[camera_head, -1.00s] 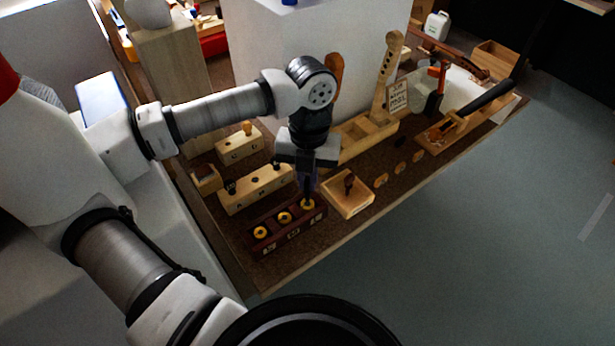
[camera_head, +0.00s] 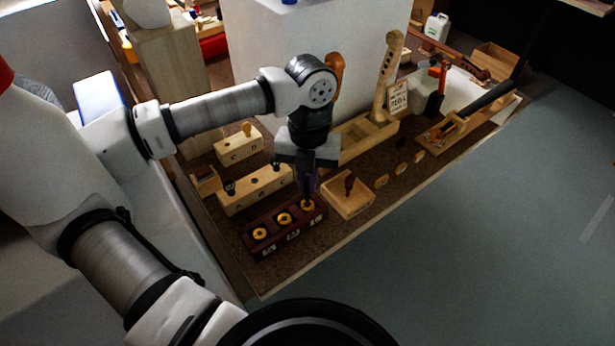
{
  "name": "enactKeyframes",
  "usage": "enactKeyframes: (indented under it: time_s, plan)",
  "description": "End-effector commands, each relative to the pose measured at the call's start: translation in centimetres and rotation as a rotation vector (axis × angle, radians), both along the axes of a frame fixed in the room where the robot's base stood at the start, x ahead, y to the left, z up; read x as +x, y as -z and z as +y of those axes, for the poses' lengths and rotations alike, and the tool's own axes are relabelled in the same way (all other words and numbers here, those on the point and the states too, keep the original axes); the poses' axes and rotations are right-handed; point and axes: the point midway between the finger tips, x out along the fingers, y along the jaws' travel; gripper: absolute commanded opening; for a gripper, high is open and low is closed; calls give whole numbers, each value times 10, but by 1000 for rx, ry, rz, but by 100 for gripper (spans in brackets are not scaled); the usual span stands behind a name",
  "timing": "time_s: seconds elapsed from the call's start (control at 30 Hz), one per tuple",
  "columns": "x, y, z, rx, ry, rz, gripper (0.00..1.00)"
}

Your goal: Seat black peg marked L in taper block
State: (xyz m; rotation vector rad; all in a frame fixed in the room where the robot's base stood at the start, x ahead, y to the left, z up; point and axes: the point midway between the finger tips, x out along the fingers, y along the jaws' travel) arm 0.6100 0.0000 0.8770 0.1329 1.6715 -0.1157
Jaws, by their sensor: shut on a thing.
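My gripper (camera_head: 307,183) points straight down over the right end of a dark red-brown block (camera_head: 272,226). The block has 3 yellow-ringed holes in a row and small pale labels on its front; it may be the taper block, but the labels are too small to read. My gripper is shut on a dark, slim thing, likely the black peg (camera_head: 307,200), mostly hidden by the fingers. Its lower end meets the rightmost yellow ring (camera_head: 309,206). I cannot tell how deep it sits, and no L mark shows on it.
An open wooden box (camera_head: 362,207) with a brown peg stands close to the right. Pale wooden blocks with holes, one long (camera_head: 240,200) and one lettered (camera_head: 228,157), lie behind left. A sign (camera_head: 397,98) stands farther back. The bench's front edge is near.

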Motion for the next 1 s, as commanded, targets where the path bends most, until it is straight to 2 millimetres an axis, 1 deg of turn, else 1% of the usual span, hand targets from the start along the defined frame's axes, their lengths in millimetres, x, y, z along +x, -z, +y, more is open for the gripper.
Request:
enactKeyframes:
  time_s: [1.0]
  plan:
    - [0, 22, 0, 1, 0, 0, 0]
